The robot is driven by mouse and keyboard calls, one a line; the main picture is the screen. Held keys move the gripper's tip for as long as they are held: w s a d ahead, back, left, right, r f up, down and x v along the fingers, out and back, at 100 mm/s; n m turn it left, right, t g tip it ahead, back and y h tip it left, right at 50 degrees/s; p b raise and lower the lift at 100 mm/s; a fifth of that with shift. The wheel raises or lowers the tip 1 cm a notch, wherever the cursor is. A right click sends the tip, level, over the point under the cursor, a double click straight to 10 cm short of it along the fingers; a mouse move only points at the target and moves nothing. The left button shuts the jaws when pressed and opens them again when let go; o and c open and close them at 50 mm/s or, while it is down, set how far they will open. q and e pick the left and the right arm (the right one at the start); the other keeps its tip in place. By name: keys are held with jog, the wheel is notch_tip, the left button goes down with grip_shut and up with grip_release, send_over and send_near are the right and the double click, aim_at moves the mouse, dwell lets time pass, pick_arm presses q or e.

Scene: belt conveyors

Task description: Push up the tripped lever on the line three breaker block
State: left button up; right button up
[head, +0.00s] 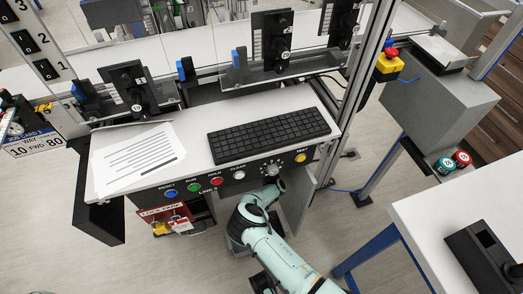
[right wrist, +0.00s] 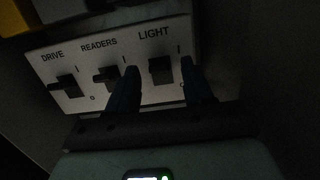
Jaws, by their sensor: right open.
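The breaker block (right wrist: 120,62) fills the upper part of the dim right wrist view, a pale panel with three black levers. They are labelled DRIVE (right wrist: 68,85), READERS (right wrist: 107,76) and LIGHT (right wrist: 160,70), with I marks above and O marks below. The dark picture does not clearly show which lever is tripped. My right gripper (right wrist: 160,66) is open, its two dark fingers on either side of the LIGHT lever, with a gap on both sides. Contact cannot be told. In the head view my right arm reaches under the console, where the block is hidden. My left gripper is not in view.
The console (head: 190,150) carries a keyboard (head: 268,135), a printed sheet (head: 135,157) and a row of front buttons. An open cabinet door (head: 298,200) stands beside my right arm. A red lock tag (head: 163,213) hangs at left. A white table (head: 455,205) is at right.

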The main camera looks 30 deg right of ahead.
pick_arm(q)
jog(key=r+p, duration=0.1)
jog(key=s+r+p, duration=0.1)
jog(key=p, duration=0.1)
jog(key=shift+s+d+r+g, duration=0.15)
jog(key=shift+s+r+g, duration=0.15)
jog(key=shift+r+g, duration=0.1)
pick_arm(e)
jog(key=v, duration=1.3)
